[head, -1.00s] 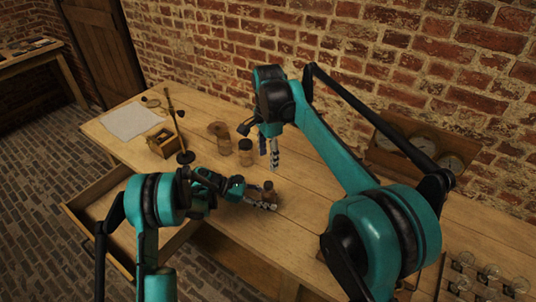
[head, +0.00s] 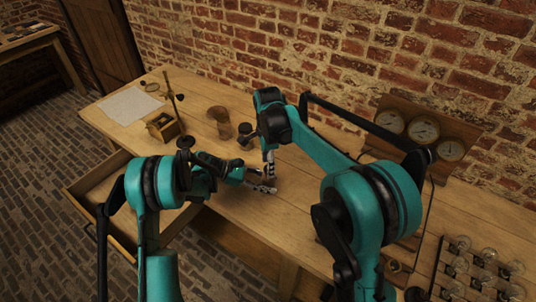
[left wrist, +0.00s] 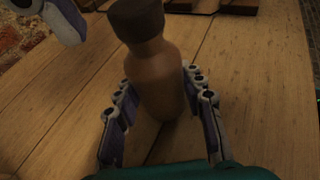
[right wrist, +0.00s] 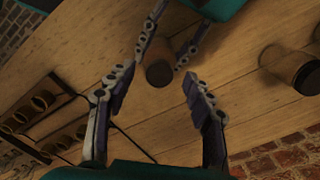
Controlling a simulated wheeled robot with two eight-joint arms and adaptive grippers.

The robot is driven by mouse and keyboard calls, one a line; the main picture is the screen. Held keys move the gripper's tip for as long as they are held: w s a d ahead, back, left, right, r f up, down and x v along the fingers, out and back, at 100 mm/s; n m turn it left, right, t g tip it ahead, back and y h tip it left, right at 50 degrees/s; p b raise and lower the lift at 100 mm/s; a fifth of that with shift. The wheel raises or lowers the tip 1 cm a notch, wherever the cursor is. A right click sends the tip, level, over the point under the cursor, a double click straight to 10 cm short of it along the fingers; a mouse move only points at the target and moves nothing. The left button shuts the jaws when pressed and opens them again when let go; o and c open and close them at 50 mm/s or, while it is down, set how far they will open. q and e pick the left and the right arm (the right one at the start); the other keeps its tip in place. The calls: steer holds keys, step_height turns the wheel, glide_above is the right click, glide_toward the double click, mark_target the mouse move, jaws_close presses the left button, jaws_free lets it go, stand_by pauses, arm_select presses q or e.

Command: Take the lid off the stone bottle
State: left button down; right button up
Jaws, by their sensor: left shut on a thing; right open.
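The stone bottle (left wrist: 160,75) is brown with a darker lid (left wrist: 137,18) and stands upright on the bench in the left wrist view. My left gripper (left wrist: 160,85) is shut on its body, one finger on each side. In the head view my left gripper (head: 268,188) and right gripper (head: 270,165) mostly hide the bottle. My right gripper (right wrist: 158,78) is open, pointing down above the bottle. The right wrist view looks down on the lid (right wrist: 159,73), which appears between the right fingertips; I cannot tell whether they touch it.
Other brown jars (head: 220,120) (head: 246,135) stand behind the grippers. A small wooden box (head: 162,126) and paper (head: 126,112) lie at the left end. A rack of glass jars (head: 482,268) is at right front, and a gauge panel (head: 424,128) stands against the brick wall.

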steer(key=shift+f, duration=0.4)
jaws_close()
steer(key=shift+r, duration=0.2)
stand_by(0.6)
steer(key=shift+r, duration=0.9)
steer(key=shift+r, duration=2.05)
arm_select(q)
steer(key=c, duration=0.8)
jaws_free()
steer(key=shift+c, duration=0.2)
